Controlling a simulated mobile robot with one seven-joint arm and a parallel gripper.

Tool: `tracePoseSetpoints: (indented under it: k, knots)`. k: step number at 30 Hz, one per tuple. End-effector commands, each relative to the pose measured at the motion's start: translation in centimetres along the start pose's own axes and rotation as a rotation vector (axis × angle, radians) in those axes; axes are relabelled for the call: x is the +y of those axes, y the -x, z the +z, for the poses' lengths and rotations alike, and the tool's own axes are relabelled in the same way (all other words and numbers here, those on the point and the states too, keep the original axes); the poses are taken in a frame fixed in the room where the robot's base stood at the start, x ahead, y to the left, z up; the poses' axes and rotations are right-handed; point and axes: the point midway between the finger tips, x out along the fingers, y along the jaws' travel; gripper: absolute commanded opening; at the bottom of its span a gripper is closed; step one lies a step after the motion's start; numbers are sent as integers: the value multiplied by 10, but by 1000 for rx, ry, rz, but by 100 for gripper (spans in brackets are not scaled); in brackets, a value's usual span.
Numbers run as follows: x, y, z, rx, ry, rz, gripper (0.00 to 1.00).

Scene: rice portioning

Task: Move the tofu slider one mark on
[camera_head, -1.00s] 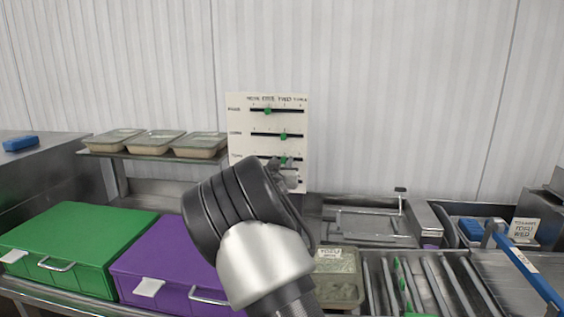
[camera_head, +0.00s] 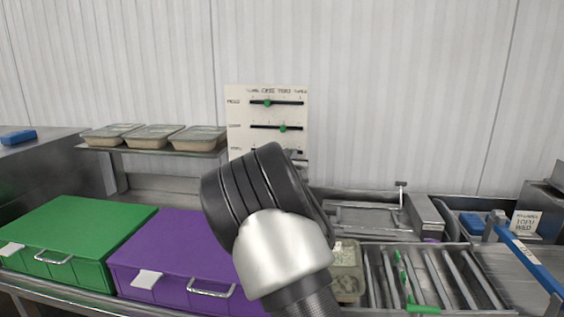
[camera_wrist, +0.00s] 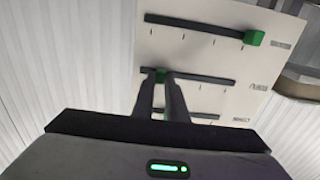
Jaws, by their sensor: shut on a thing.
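The white slider board (camera_head: 240,100) stands against the wall, with dark horizontal slots and green knobs. In the head view my arm covers its lower part. The wrist view shows the board (camera_wrist: 215,60) turned round, labels at right. My gripper (camera_wrist: 163,80) is shut on the green knob (camera_wrist: 160,75) of the middle slot in that view, which appears to be the tofu slider. This knob is near the slot's left end there. Another green knob (camera_wrist: 254,37) is at the right end of the neighbouring slot. The upper knobs (camera_head: 267,103) and (camera_head: 283,128) show in the head view.
Lidded food tubs (camera_head: 185,137) sit on a shelf left of the board. A green box (camera_head: 75,230) and a purple box (camera_head: 170,245) stand below. Metal racks (camera_head: 430,275) and a blue-handled tool (camera_head: 530,262) are at right.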

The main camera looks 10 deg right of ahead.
Motion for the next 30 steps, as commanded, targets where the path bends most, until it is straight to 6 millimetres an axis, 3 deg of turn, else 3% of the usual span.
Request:
tracePoseSetpoints:
  k: [4,15,16,18,30]
  knots:
    - [23,0,4,3,-2,4,0]
    - [30,0,0,0,0,5,0]
    - [30,0,0,0,0,6,17]
    - [30,0,0,1,0,6,29]
    - [26,6,0,1,-1,1,31]
